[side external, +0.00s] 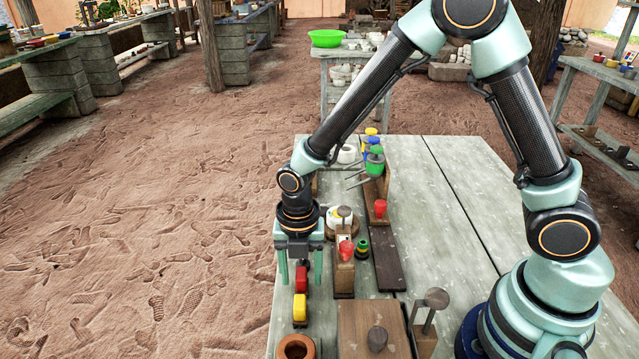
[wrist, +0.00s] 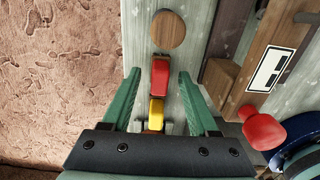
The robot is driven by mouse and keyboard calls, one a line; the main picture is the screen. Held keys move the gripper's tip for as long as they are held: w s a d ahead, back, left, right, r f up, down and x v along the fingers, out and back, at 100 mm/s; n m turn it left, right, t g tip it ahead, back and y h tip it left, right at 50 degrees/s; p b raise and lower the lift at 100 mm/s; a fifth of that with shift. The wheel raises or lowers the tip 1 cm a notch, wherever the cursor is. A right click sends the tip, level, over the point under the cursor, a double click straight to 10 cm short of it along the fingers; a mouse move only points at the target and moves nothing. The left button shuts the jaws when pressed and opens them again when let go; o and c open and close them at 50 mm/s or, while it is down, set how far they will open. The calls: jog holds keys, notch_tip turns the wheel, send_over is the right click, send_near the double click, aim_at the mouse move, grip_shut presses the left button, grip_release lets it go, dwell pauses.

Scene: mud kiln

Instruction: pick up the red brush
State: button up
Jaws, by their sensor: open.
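A red rounded block-like piece (side external: 301,280), which looks like the red brush, stands near the left edge of the table. Its bristles cannot be made out. In the wrist view, the red piece (wrist: 159,76) lies between the two green fingers, with a gap on each side. My gripper (side external: 300,284) is open, points down and appears to be over or around the red piece; the exact height is hard to tell. A yellow piece of similar shape (side external: 300,308) stands right beside the red one, and its top also shows in the wrist view (wrist: 156,114).
A red bulb-shaped tool (side external: 346,250) stands in a wooden block to the right. A wooden box (side external: 368,328) and a brown ring-shaped pot (side external: 296,347) are at the front. The table's right side is fairly clear.

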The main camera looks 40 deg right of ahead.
aim_at(301, 273)
jog(key=shift+f, duration=0.1)
jog(key=shift+c, duration=0.3)
grip_shut()
jog(key=shift+r, duration=0.2)
notch_tip(301, 273, up, 20)
jog(key=shift+f, duration=0.15)
